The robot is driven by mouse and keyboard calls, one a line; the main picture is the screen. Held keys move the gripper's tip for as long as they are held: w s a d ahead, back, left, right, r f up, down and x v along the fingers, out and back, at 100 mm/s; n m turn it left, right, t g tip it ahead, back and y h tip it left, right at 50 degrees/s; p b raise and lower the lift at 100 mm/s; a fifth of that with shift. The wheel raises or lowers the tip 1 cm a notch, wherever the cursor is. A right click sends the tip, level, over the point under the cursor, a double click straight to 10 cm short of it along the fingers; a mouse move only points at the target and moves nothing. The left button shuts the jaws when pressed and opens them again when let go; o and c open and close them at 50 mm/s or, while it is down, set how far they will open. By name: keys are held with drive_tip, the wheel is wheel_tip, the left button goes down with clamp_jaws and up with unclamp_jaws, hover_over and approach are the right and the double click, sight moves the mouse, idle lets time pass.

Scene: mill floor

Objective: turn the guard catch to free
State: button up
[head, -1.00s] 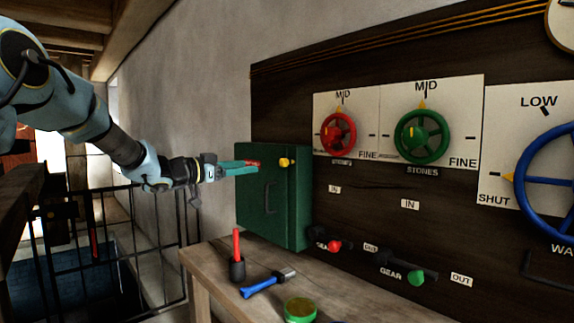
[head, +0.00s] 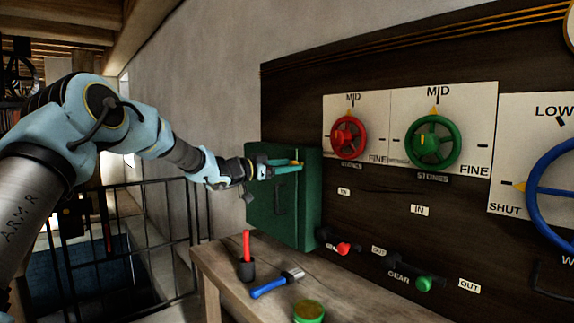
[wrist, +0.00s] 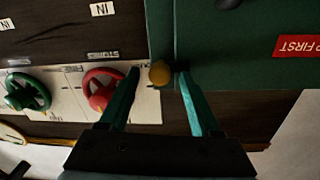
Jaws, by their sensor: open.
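The guard catch is a small yellow knob (head: 296,162) at the upper right edge of the green guard box (head: 262,215). In the wrist view the yellow knob (wrist: 159,73) shows between the fingertips. My gripper (head: 290,166) has its teal fingers over the upper front of the box, at the catch. In the wrist view my gripper (wrist: 158,71) is open, one finger on each side of the knob. The right fingertip is close to the knob; I cannot tell whether either touches it. The fingers partly hide the knob in the head view.
A red handwheel (head: 348,138), a green handwheel (head: 432,141) and a blue handwheel (head: 550,180) sit on the panel. Below is a wooden bench (head: 235,268) with a red-handled tool (head: 246,245), a blue hammer (head: 270,287) and a green tin (head: 309,311).

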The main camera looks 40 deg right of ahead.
clamp_jaws()
idle(0.5)
